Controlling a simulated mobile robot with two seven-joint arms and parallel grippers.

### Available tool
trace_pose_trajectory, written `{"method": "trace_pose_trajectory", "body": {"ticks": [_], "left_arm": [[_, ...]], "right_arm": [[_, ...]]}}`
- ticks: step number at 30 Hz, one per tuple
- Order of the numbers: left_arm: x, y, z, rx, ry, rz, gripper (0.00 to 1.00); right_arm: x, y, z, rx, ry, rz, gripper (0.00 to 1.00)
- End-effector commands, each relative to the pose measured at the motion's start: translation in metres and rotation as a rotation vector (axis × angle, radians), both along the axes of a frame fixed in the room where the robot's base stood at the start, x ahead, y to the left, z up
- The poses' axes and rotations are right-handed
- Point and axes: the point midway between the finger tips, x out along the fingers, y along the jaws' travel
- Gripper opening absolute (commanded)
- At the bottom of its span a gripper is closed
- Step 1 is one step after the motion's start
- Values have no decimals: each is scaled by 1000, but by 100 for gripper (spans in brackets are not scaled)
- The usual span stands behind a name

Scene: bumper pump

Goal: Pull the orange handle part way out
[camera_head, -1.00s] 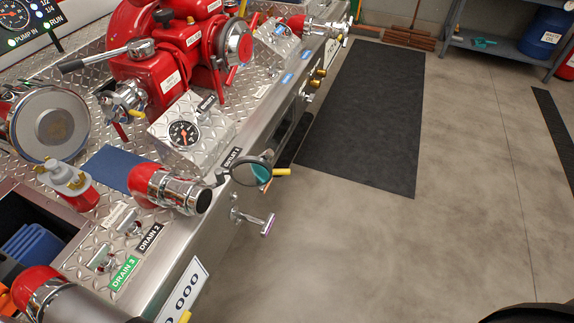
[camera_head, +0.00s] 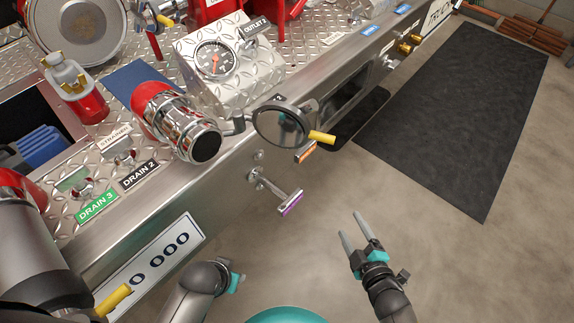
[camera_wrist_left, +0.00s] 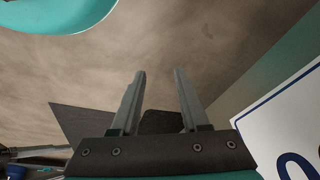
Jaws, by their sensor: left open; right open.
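A small orange handle (camera_head: 305,152) shows on the front metal panel in the head view, just under the yellow cylinder end and right of the round black disc, which partly hide its mounting. My right gripper (camera_head: 349,225) is open and empty in front of the panel, below and right of the orange handle and apart from it. My left arm comes in at the bottom of the head view, with its fingers hidden there. In the left wrist view my left gripper (camera_wrist_left: 157,75) is open with nothing between its fingers.
A T-handle with a purple bar (camera_head: 290,203) sticks out of the panel below the orange handle. The round black disc (camera_head: 281,123) and yellow cylinder (camera_head: 321,137) project close by. A white number plate (camera_head: 155,265) is lower left. The floor to the right is clear, with a black mat (camera_head: 450,120).

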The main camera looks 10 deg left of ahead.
Motion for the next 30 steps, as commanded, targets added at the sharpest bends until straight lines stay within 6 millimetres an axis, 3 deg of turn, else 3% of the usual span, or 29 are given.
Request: {"method": "trace_pose_trajectory", "body": {"ticks": [6,12,20,30], "left_arm": [[20,-2,23,-7,-58,5,45],[22,-2,47,-10,-88,8,45],[21,-2,62,-12,-102,9,45],[21,-4,89,-25,-163,5,45]], "right_arm": [[33,25,32,-180,-328,200,70],[40,40,57,-307,-519,310,70],[47,50,67,-349,-580,346,70],[100,82,66,-346,-579,344,70]]}}
